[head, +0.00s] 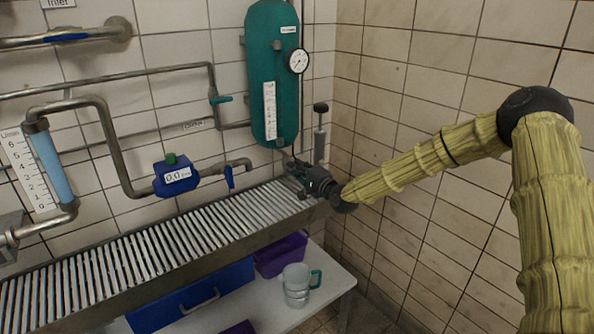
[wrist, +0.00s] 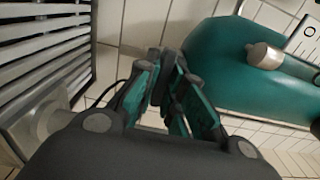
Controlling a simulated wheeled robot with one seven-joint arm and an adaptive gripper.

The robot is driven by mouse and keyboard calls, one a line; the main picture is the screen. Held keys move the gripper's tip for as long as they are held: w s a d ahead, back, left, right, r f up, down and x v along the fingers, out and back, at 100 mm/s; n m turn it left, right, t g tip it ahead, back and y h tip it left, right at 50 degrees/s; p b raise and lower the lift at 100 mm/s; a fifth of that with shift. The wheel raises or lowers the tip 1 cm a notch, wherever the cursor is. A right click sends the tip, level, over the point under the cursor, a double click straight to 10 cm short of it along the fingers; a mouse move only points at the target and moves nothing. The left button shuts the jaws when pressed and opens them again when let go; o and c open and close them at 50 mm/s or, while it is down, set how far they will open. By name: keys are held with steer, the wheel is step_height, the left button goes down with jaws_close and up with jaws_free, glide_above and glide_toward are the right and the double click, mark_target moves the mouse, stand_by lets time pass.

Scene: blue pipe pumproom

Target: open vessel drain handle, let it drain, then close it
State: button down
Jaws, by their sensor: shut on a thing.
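The teal vessel (head: 272,75) hangs on the back wall near the corner, with a round gauge and a white scale on it. Its teal body also shows at the upper right of the wrist view (wrist: 235,65). My gripper (head: 291,166) is just below the vessel's lower end, above the right end of the slatted drain. In the wrist view my gripper's fingers (wrist: 172,75) are closed together on something dark at the vessel's end, which I take as the drain handle. The handle is mostly hidden by the fingers, so its angle cannot be told. No flowing liquid is visible.
The slatted drain grate (head: 150,252) runs along the wall. A blue meter (head: 177,175) and blue valve (head: 229,177) sit left. A clear jug (head: 296,285) stands on the shelf below.

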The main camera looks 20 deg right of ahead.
steer(key=shift+f, duration=0.1)
steer(key=c, duration=1.5)
jaws_free()
steer(key=shift+c, duration=0.2)
steer(key=v, duration=1.2)
